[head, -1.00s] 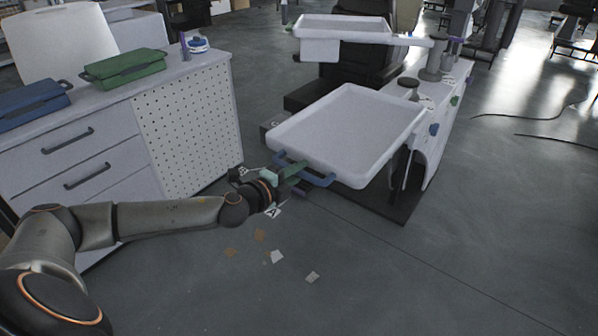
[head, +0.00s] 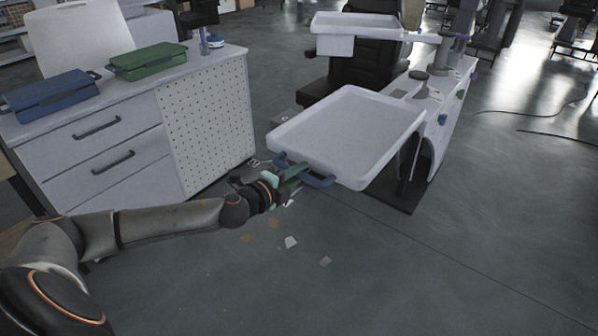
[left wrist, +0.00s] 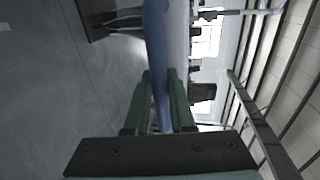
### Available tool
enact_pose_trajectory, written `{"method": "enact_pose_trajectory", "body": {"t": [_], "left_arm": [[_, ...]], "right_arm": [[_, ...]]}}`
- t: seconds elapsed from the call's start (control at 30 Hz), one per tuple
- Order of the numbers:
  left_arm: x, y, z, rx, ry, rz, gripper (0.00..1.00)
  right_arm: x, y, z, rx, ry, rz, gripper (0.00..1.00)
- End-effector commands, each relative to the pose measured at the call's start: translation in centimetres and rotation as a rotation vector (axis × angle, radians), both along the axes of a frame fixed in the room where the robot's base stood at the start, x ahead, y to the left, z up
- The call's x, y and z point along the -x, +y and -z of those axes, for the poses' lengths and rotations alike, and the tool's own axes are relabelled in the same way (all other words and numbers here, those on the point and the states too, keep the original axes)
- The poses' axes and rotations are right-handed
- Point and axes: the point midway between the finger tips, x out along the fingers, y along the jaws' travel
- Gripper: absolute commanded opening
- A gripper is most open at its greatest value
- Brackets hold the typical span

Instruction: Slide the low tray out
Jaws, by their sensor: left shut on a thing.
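The low tray (head: 345,130) is a wide white tray with a raised rim, level, in the middle of the head view. It juts out from a white unit (head: 440,130). A blue bar handle (head: 318,181) is on its near edge. My left gripper (head: 292,172) is shut on this handle, toward its left part. In the left wrist view the blue handle (left wrist: 156,40) runs between the green fingers (left wrist: 160,85). My right gripper does not show.
A smaller white upper tray (head: 355,24) is above and behind. At left stands a white cabinet (head: 90,165) with a blue case (head: 50,93) and a green case (head: 148,61) on top. Paper scraps (head: 291,242) lie on the otherwise clear floor in front.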

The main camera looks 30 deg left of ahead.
Motion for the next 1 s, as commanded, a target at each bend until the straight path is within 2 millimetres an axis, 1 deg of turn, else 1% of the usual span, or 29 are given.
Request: {"method": "enact_pose_trajectory", "body": {"t": [0.43, 0.47, 0.53, 0.57, 0.83, 1.0], "left_arm": [[-0.1, 0.1, -0.1, 0.001, -0.003, -0.002, 0.00], [-0.1, 0.1, -0.2, 0.001, -0.003, -0.002, 0.24], [-0.1, 0.1, -0.2, 0.001, -0.004, -0.002, 0.32], [-0.1, 0.1, -0.2, 0.001, -0.004, -0.002, 0.34], [0.0, 0.0, -0.2, 0.000, -0.005, -0.001, 0.34], [1.1, 0.2, -0.2, -0.002, -0.001, -0.001, 0.34]], "right_arm": [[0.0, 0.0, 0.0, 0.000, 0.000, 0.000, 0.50], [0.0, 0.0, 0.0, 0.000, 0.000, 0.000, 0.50], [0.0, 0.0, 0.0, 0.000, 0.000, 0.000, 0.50], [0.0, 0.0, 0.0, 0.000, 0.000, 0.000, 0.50], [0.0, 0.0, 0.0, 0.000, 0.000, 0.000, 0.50], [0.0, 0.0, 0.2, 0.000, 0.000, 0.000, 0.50]]}}
